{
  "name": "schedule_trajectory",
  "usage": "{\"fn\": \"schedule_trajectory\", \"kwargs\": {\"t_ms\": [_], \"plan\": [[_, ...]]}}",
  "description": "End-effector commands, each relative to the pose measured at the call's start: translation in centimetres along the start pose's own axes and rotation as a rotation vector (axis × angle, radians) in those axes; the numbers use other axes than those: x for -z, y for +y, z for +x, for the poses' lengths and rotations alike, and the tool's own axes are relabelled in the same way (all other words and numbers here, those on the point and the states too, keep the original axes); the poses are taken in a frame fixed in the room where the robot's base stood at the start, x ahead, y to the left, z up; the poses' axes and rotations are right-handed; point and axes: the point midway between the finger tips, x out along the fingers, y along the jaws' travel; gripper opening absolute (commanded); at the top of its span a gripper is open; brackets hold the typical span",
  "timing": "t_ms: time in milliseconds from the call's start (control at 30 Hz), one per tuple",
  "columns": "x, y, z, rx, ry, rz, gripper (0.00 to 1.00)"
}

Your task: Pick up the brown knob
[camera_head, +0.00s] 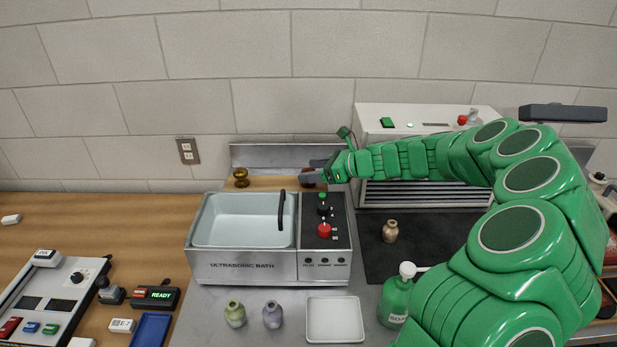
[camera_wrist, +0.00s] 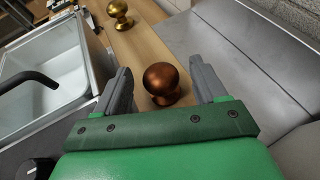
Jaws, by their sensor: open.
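The brown knob (camera_wrist: 161,80) is a shiny coppery ball on a short flared base. It stands upright on a wooden shelf (camera_wrist: 145,45) behind the ultrasonic bath. In the wrist view my gripper (camera_wrist: 160,84) is open, with one grey finger on each side of the knob and a gap on both sides. In the head view my gripper (camera_head: 311,172) reaches in from the right over the shelf behind the bath. There the knob (camera_head: 308,178) is mostly hidden by the fingers.
A gold knob (camera_head: 241,177) stands on the same shelf to the left. The ultrasonic bath (camera_head: 215,266) stands in front, with a black curved handle (camera_head: 282,210). A metal panel (camera_head: 285,155) rises behind the shelf. A white vented machine (camera_head: 400,118) stands to the right.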

Motion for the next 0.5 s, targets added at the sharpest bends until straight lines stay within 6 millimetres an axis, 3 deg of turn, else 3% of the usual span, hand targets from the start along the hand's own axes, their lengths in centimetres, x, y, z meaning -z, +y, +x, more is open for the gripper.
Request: {"fn": "schedule_trajectory", "kwargs": {"t_ms": [200, 500], "plan": [[0.1, 0.1, 2.5, -0.004, 0.001, 0.001, 0.71], [0.1, 0.0, 3.5, -0.001, 0.001, 0.001, 0.71]]}}
